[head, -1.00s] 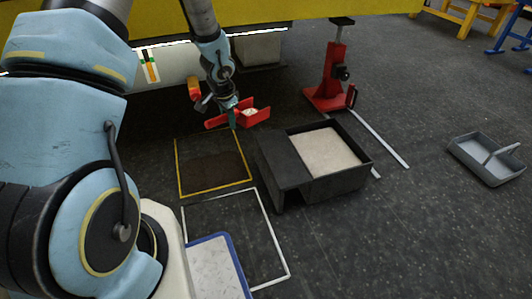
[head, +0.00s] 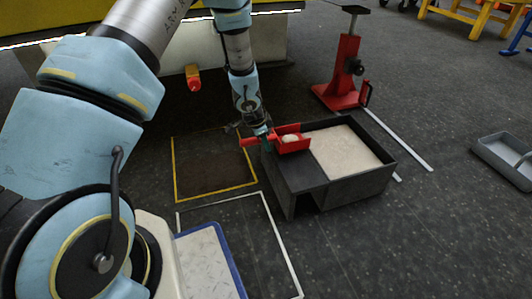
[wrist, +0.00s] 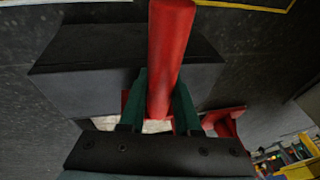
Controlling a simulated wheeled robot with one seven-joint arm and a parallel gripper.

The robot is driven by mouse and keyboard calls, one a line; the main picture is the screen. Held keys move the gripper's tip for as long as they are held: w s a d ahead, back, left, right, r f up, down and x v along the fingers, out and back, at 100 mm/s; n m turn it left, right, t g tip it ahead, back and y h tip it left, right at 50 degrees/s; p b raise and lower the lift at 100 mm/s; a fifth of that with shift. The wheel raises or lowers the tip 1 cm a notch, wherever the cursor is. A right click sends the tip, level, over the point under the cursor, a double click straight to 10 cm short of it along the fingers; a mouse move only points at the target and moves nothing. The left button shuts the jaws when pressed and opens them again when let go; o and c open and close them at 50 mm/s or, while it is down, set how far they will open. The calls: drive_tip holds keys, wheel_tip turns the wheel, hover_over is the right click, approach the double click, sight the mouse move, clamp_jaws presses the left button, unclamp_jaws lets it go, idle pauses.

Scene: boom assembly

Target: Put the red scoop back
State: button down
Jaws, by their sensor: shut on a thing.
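The red scoop (head: 292,146) shows in the head view over the back left part of the dark box (head: 350,188). Something pale lies in its bowl. My gripper (head: 266,141) is shut on the scoop's handle. In the wrist view the red handle (wrist: 170,50) runs between the two green fingers of my gripper (wrist: 160,95), and red parts of the bowl show behind them. The box holds pale granular material (head: 345,155) on its right side and has a dark flat cover on its left. I cannot tell whether the scoop touches the box.
A red jack stand (head: 346,75) stands behind the box. A grey tray with a handle (head: 505,155) lies at the right. A yellow floor outline (head: 175,170) and a white one (head: 283,235) lie left of the box. A blue-rimmed tray (head: 210,265) is in front.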

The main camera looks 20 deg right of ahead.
drive_tip(key=shift+f+b, duration=0.75)
drive_tip(key=shift+f, duration=0.8)
drive_tip(key=shift+f, duration=0.2)
drive_tip(key=c, duration=0.6)
unclamp_jaws()
